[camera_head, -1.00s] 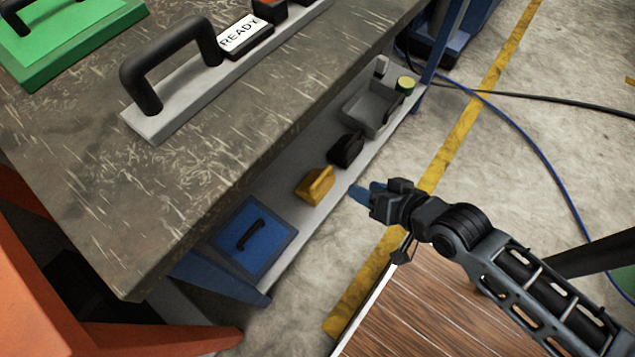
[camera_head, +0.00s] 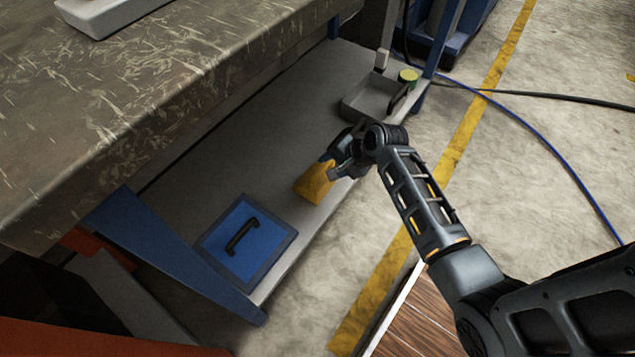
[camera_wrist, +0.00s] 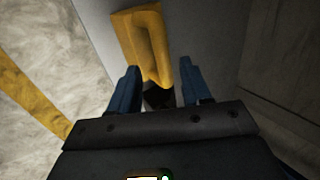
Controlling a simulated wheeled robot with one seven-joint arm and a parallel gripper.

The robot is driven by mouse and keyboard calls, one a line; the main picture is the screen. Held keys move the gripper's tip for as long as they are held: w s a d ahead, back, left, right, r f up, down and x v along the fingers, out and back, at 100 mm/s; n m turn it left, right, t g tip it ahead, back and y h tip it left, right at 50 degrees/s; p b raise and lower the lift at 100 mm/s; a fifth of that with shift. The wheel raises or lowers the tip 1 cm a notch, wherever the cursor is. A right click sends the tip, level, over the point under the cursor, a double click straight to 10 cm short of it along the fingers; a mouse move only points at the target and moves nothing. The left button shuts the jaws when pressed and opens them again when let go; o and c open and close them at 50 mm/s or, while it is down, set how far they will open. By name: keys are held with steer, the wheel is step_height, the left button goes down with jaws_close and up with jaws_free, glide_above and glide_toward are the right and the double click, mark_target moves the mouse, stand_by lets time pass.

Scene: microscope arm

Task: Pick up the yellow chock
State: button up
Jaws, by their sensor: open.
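The yellow chock (camera_head: 314,184) sits on the grey lower shelf under the workbench, near its outer edge. It also shows in the wrist view (camera_wrist: 146,42), at the top centre, its raised ridge pointing down between the fingers. My gripper (camera_head: 331,166) is at the chock's far side in the head view and covers part of it. In the wrist view my gripper (camera_wrist: 158,82) has two blue fingers spread apart, with the near end of the chock between or just above their tips. I cannot tell whether they touch it.
A blue panel with a black handle (camera_head: 242,238) lies on the shelf near a blue table leg (camera_head: 170,250). A grey tray (camera_head: 368,98) and a green-yellow round can (camera_head: 408,76) stand further back. The worn tabletop (camera_head: 150,90) overhangs the shelf. A dark object (camera_wrist: 158,97) lies below the chock.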

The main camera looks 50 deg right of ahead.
mark_target(324, 167)
steer(key=b+x, duration=0.3)
steer(key=x, duration=0.2)
steer(key=shift+w+f, duration=0.1)
steer(key=shift+w, duration=0.1)
jaws_close()
stand_by(1.1)
steer(key=shift+r, duration=0.2)
